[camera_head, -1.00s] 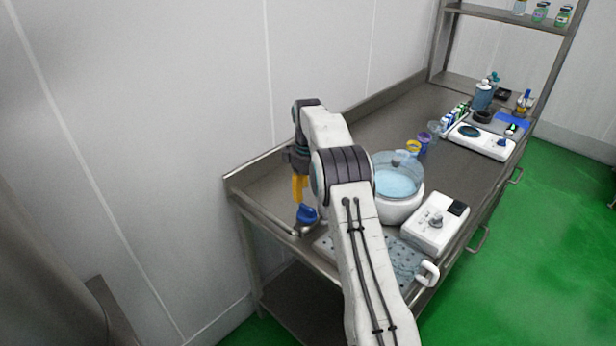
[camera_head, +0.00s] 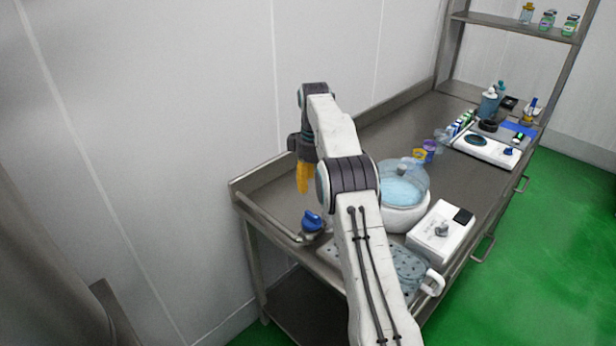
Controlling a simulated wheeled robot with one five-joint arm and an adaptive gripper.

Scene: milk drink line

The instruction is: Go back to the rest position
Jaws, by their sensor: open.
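My arm reaches up over the near end of the steel table (camera_head: 268,180). My gripper (camera_head: 304,188), with yellow-orange fingers, hangs downward above the table's left end. It is open, and I see nothing between its fingers. A blue-topped object (camera_head: 312,222) stands on the table below and a little right of the fingers, apart from them. My arm hides part of the table's middle.
Right of my arm are a white bowl with a clear lid (camera_head: 404,195), a white control box (camera_head: 441,233) and a perforated tray (camera_head: 410,270). Small cups (camera_head: 424,152), a white scale (camera_head: 486,148) and bottles (camera_head: 489,104) stand farther back. A wall borders the left.

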